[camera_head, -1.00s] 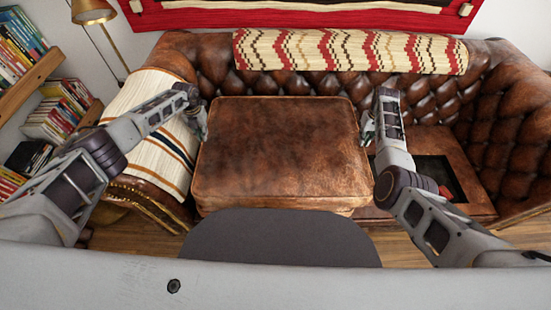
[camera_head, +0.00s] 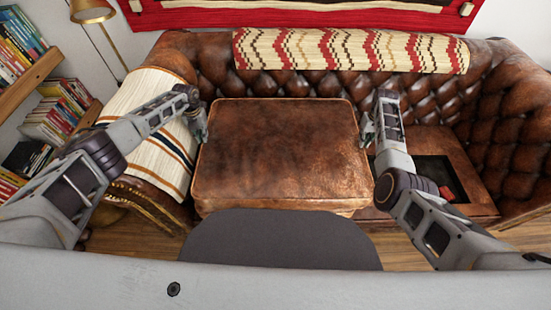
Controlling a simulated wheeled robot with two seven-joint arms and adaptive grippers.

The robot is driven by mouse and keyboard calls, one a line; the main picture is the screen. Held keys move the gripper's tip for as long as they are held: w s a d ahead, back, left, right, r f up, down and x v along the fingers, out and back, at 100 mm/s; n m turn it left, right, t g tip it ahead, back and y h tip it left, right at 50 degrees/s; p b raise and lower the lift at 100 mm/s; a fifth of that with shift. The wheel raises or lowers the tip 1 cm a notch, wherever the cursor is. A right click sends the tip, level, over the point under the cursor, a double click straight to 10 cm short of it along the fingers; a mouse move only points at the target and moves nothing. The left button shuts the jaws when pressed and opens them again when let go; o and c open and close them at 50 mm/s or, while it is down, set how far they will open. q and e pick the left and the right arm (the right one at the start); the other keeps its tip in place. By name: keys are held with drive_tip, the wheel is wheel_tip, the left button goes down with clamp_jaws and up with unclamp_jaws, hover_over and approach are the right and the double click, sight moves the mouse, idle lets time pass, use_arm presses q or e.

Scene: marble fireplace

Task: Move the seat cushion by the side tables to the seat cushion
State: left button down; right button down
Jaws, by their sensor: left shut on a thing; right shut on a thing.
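A large brown leather seat cushion (camera_head: 276,155) with light piping lies flat in the middle of the head view, over the left part of the sofa seat. My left gripper (camera_head: 203,135) is shut on the cushion's left edge. My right gripper (camera_head: 364,140) is shut on its right edge. The fingertips are small and partly hidden against the cushion sides. Whatever lies under the cushion is hidden. No side tables can be made out in this view.
The brown tufted leather sofa (camera_head: 505,115) surrounds the cushion at the back and right. A striped blanket (camera_head: 150,120) covers the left arm. A bookshelf (camera_head: 30,65) and brass lamp (camera_head: 90,12) stand at left.

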use_arm(q)
drive_tip(key=shift+w+f+b, duration=0.1)
drive_tip(key=shift+f+b, duration=0.6)
drive_tip(key=shift+b, duration=0.15)
use_arm(e)
drive_tip(key=shift+w+f, duration=0.1)
drive_tip(key=shift+f, duration=0.55)
use_arm(q)
drive_tip(key=c, duration=1.7)
unclamp_jaws()
drive_tip(key=shift+c, duration=0.2)
use_arm(e)
drive_tip(key=c, duration=1.7)
unclamp_jaws()
drive_tip(key=shift+f, duration=0.1)
drive_tip(key=shift+c, duration=0.2)
use_arm(q)
drive_tip(key=shift+o, duration=1.1)
drive_tip(key=shift+s, duration=0.2)
use_arm(e)
drive_tip(key=shift+o, duration=1.1)
drive_tip(key=shift+s, duration=0.2)
use_arm(q)
wheel_tip(320, 180, up, 12)
use_arm(e)
wheel_tip(320, 180, up, 12)
